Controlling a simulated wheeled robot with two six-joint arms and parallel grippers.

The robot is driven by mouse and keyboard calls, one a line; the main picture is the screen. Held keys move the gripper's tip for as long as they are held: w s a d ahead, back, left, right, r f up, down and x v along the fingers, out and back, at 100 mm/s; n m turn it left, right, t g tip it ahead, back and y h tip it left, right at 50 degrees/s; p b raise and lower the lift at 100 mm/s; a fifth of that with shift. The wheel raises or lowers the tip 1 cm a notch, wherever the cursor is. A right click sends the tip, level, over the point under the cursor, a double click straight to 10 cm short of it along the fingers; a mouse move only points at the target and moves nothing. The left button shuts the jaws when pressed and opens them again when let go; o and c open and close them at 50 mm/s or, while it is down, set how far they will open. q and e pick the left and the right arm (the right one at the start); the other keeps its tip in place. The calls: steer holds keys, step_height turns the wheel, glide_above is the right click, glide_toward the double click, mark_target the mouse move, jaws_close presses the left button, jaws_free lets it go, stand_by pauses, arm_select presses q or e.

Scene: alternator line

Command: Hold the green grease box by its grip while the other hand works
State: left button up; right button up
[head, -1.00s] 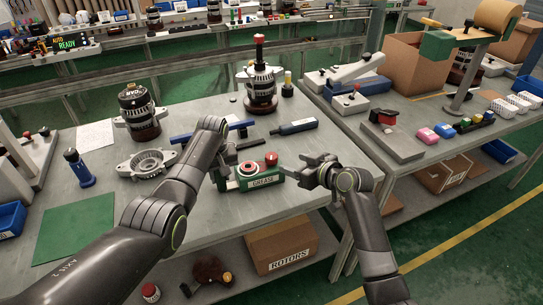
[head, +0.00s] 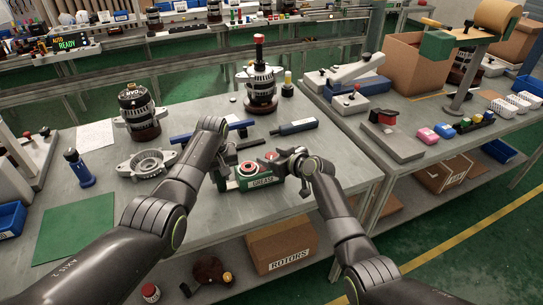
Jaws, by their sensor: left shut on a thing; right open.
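The green grease box (head: 262,182) stands near the front edge of the table, with a white GREASE label on its front. A round red-rimmed opening (head: 249,169) shows on its top left, and a red knob (head: 271,156) on its top right. My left gripper (head: 227,178) is shut on the box at its left end; the grip itself is mostly hidden by the fingers. My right gripper (head: 282,165) is open at the right end of the box, close by the red knob. I cannot tell whether it touches the knob.
An alternator housing (head: 147,164), a blue-handled tool (head: 78,168) and a green mat (head: 75,228) lie to the left. A dark blue tool (head: 294,127) and an alternator (head: 261,84) are behind the box. A ROTORS carton (head: 281,247) sits on the shelf below.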

steer(key=shift+w+a+f, duration=0.2)
steer(key=shift+w+a, duration=0.05)
steer(key=shift+w, duration=0.05)
steer(key=c, duration=1)
steer(key=shift+f+n+g+y, duration=0.1)
steer(key=shift+n+g+y, duration=1.6)
steer(key=shift+n+g, duration=0.4)
